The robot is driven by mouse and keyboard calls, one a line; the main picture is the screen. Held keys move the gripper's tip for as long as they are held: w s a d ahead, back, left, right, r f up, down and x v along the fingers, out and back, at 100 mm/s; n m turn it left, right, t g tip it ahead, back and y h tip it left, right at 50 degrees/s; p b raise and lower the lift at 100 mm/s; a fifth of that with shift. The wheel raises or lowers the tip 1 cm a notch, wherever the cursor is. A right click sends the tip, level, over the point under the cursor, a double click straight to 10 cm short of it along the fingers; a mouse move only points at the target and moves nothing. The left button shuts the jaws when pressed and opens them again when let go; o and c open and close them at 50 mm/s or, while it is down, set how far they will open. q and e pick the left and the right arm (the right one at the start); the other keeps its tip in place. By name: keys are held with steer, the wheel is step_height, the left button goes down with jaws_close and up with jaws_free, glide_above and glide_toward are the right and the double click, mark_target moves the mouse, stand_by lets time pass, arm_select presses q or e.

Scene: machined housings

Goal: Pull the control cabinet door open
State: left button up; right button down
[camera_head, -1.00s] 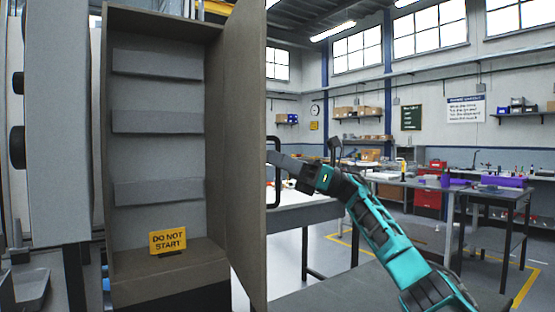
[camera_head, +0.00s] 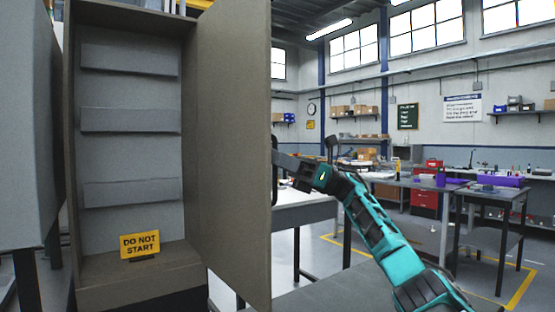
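The grey-brown control cabinet (camera_head: 78,150) stands at the left with its front open, showing several grey rails inside. A yellow "DO NOT START" sign (camera_head: 140,244) stands on its floor. The cabinet door (camera_head: 232,150) is swung well out on the right side, its inner face towards me. A black bar handle (camera_head: 275,172) shows just past the door's outer edge. My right gripper (camera_head: 284,163) is at the handle from the right. The door's edge and the handle hide its fingertips, so its grip is not clear. My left gripper is not in view.
A grey machine panel (camera_head: 28,130) stands left of the cabinet. A white-topped table (camera_head: 305,212) stands behind the door and my arm. Workbenches with tools and a red drawer unit (camera_head: 427,190) are further back. Open floor shows at right.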

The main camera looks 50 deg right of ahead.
steer(key=shift+r, duration=0.1)
steer(key=c, duration=1.5)
jaws_free()
steer(key=shift+o, duration=0.3)
steer(key=shift+w, duration=0.2)
arm_select(q)
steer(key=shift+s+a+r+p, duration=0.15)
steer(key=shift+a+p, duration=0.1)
steer(key=shift+p, duration=0.25)
arm_select(e)
steer(key=v, duration=1.3)
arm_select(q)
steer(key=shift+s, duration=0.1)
arm_select(e)
steer(key=shift+a, duration=0.1)
